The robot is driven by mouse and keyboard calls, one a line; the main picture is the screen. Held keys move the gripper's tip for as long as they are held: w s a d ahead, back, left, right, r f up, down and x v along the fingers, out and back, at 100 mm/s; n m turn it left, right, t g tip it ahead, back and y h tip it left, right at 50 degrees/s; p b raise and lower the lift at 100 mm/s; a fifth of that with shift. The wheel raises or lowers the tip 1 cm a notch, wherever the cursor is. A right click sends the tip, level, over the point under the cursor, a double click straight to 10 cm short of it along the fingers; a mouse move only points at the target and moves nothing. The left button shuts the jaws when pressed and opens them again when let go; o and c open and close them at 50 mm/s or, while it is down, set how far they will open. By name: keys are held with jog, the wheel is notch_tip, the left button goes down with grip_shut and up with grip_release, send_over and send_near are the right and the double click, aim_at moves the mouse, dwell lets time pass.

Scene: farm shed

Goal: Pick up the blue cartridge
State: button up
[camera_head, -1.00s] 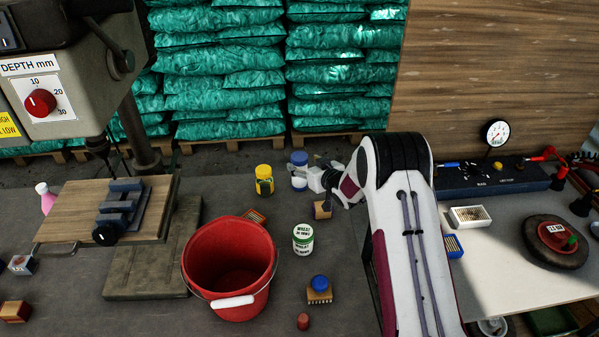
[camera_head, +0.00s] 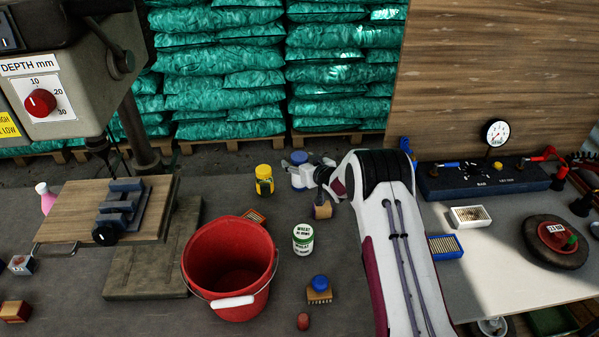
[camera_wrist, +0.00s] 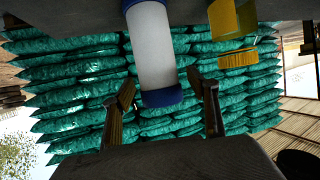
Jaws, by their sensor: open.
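The blue cartridge (camera_head: 299,158), a white cylinder with blue ends, stands at the back of the bench. In the wrist view the cartridge (camera_wrist: 152,45) appears with its white body and a blue end between the two finger lines. In the wrist view my gripper (camera_wrist: 165,92) is open, with one finger on each side of the cartridge and visible gaps. I cannot tell how deep the cartridge lies between the fingers.
A yellow jar (camera_head: 264,180) stands left of the cartridge. A small wooden block (camera_head: 322,210) lies just in front of my gripper. A white-green tin (camera_head: 303,238) and a red bucket (camera_head: 205,250) stand nearer. A blue rack (camera_head: 445,247) is right of my arm.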

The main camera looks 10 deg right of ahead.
dwell(0.4)
jog(key=c, duration=1.3)
jog(key=shift+r, duration=0.15)
jog(key=shift+r, duration=4.95)
